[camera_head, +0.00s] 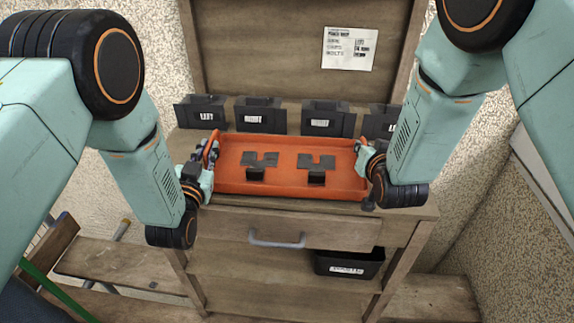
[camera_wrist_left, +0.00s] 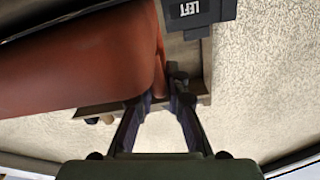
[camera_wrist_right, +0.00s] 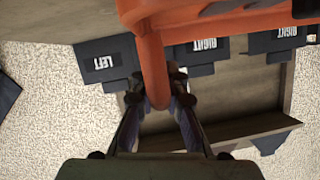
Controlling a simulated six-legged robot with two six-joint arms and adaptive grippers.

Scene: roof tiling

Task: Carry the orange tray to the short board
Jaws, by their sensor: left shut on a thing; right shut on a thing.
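The orange tray (camera_head: 290,186) is at the top of a wooden workbench, in front of a row of dark bins. Two dark grey brackets (camera_head: 260,160) (camera_head: 316,162) sit inside it. My left gripper (camera_head: 211,152) is shut on the tray's left end; the tray also shows in the left wrist view (camera_wrist_left: 75,65). My right gripper (camera_head: 362,156) is shut on the tray's right end, where the orange handle (camera_wrist_right: 153,70) passes between the fingers in the right wrist view. The tray looks level. I cannot tell whether it touches the bench top. I cannot make out a short board.
Several labelled dark bins (camera_head: 260,116) line the back of the bench (camera_head: 222,222). A paper sheet (camera_head: 348,48) is on the back panel. A drawer handle (camera_head: 277,240) faces me, with a black bin (camera_head: 348,263) below. A low wooden bench (camera_head: 110,262) stands at the left.

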